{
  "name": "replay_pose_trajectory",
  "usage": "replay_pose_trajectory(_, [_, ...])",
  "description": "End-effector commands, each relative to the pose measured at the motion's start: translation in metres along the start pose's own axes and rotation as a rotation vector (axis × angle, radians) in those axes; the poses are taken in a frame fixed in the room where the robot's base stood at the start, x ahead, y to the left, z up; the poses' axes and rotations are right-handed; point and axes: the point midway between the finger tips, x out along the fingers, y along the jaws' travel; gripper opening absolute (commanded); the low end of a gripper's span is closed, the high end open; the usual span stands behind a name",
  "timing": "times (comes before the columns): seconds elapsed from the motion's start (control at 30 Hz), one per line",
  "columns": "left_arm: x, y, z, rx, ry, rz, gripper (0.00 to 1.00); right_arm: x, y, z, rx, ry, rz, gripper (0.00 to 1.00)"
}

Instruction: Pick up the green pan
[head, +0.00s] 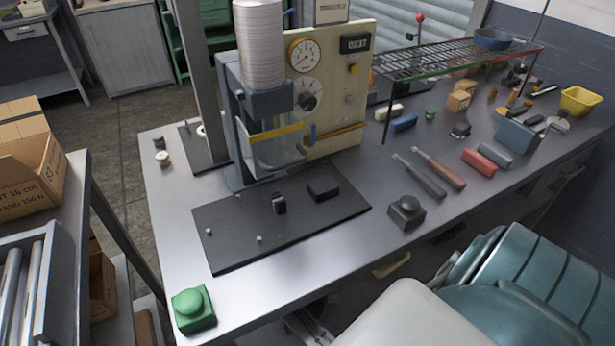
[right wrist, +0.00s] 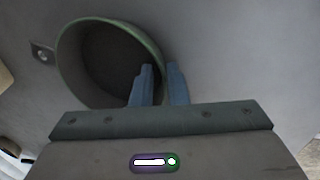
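The green pan (right wrist: 68,62) shows in the right wrist view, upper left, as a round vessel with a pale green rim and a dark inside. My right gripper (right wrist: 160,72) has its two blue fingers at the pan's right-hand rim. The left finger overlaps the pan's inside and the other lies just outside the rim. A narrow gap shows between the fingers, and I cannot tell whether they touch the wall. I cannot make out the green pan in the head view. My left gripper is in neither view.
In the head view, a press (head: 270,105) stands on the grey workbench (head: 290,275). A green button box (head: 193,310) sits at the near left corner. Tools and a wire rack (head: 450,62) with a blue bowl (head: 492,38) occupy the right side.

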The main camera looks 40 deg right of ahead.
Motion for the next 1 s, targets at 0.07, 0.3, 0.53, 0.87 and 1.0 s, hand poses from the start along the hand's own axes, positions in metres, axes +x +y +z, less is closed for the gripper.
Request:
replay_pose_trajectory(0.07, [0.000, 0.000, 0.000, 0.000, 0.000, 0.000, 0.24, 0.000, 0.000, 0.000, 0.000, 0.000, 0.000, 0.10])
replay_pose_trajectory(0.3, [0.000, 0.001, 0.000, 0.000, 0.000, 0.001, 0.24, -0.001, 0.000, -0.001, 0.000, 0.001, 0.000, 0.00])
replay_pose_trajectory(0.53, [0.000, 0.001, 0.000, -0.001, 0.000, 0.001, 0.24, -0.002, 0.000, -0.001, 0.000, 0.002, 0.000, 0.00])
replay_pose_trajectory(0.87, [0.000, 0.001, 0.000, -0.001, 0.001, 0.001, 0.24, -0.029, 0.006, -0.002, 0.002, 0.004, 0.000, 0.00])
replay_pose_trajectory(1.0, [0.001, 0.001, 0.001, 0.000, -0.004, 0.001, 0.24, -0.031, 0.027, 0.010, 0.000, 0.000, 0.007, 0.00])
